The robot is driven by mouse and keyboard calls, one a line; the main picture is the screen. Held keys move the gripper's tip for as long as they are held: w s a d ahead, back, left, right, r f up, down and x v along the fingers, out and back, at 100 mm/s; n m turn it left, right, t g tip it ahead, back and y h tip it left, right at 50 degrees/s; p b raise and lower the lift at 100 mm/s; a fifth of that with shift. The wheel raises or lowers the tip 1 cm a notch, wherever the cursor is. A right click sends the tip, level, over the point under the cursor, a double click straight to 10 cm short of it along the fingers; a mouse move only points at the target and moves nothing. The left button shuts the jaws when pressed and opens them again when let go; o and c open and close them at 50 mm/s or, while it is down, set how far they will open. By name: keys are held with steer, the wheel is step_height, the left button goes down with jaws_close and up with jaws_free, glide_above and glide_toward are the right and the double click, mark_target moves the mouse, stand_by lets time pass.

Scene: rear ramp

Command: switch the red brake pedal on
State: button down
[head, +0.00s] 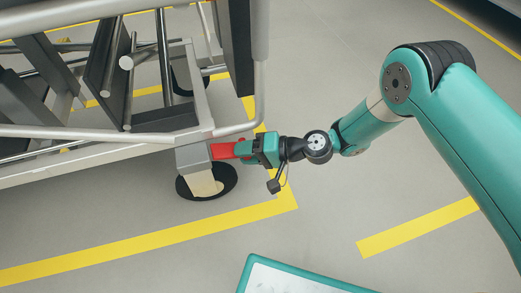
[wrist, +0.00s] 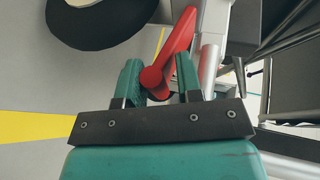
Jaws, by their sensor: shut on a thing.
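The red brake pedal (head: 222,151) sticks out to the right from the grey caster housing at the cart's near right corner, in the head view. My gripper (head: 241,150) is level with the pedal's outer end, with its fingers around it. In the wrist view the pedal (wrist: 177,45) runs up and right from a round end between the two green fingertips (wrist: 158,78). My gripper is shut on the pedal. Part of the pedal's outer end is hidden by the fingers in the head view.
The caster wheel (head: 229,181) is just below the pedal. The metal cart (head: 95,142) with tubes and dark panels fills the upper left.

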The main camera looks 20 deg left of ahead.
steer(key=shift+a+f, duration=0.1)
steer(key=shift+f, duration=0.1)
steer(key=c, duration=0.8)
jaws_free()
steer(key=shift+s, duration=0.1)
steer(key=shift+c, duration=0.2)
steer(key=shift+r, duration=0.15)
steer(key=shift+w+d+r+p, duration=0.15)
steer(key=shift+w+d+p, duration=0.05)
steer(key=shift+d+p, duration=0.2)
steer(key=p+v, duration=0.8)
steer(key=v, duration=0.8)
steer(key=shift+d, duration=0.2)
